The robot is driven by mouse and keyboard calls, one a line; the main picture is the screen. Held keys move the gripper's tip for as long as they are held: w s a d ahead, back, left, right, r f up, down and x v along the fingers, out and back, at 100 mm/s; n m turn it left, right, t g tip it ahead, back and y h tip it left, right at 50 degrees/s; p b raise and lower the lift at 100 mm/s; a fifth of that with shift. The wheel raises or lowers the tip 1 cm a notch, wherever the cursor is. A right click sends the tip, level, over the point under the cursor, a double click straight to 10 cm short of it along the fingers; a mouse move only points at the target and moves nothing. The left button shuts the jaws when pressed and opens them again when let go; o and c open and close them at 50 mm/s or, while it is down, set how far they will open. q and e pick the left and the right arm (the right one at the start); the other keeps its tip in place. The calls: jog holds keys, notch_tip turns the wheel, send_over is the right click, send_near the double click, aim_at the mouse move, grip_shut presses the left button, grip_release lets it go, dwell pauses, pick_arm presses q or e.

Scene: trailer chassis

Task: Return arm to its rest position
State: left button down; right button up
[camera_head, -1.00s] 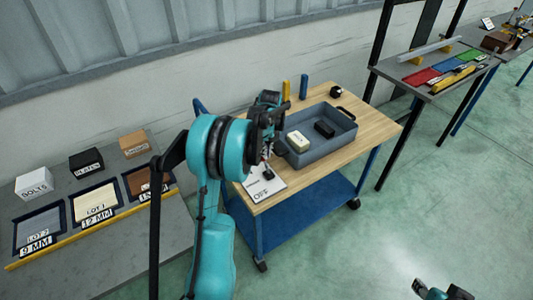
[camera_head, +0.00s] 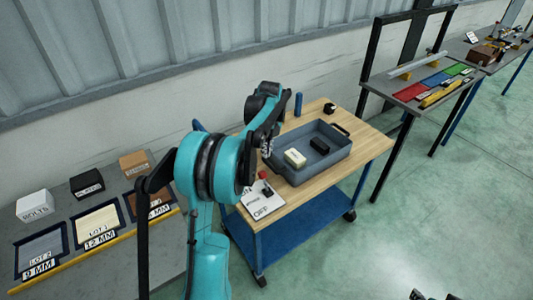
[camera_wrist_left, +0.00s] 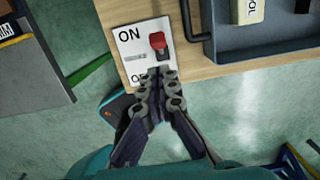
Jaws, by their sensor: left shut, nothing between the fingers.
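My left gripper (camera_head: 266,148) is above the left part of the wooden cart, in front of the grey tray. In the left wrist view its fingers (camera_wrist_left: 160,76) are together and empty, overlapping the lower part of the switch panel. The white switch panel (camera_head: 262,205) lies at the cart's near left corner and also shows in the left wrist view (camera_wrist_left: 131,62). Its red-tipped lever (camera_wrist_left: 157,41) sits beside the word ON; OFF is partly hidden by the fingers. The lever (camera_head: 264,175) stands apart from my fingers. Only dark bits of my right arm's end show at the bottom right edge.
The grey tray (camera_head: 335,158) holds a cream block (camera_head: 295,158) and a black block (camera_head: 320,146). A grey table (camera_head: 95,250) with bins and labelled boxes stands at left. Another table (camera_head: 400,100) stands at right. Open green floor (camera_head: 400,230) lies in front.

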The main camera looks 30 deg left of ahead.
pick_arm(q)
jog(key=shift+s, duration=0.1)
jog(key=s+d+r+n+t+b, duration=0.25)
jog(key=s+d+r+n, duration=0.35)
jog(key=s+d+n, duration=0.55)
jog(key=s+d+f+n+t+h+b, duration=0.1)
jog(key=s+d+f+n+t, duration=0.3)
jog(key=s+d+n, duration=0.7)
jog(key=shift+s+d+f, duration=0.4)
jog(key=shift+s+f, duration=0.55)
jog(key=shift+s, duration=0.15)
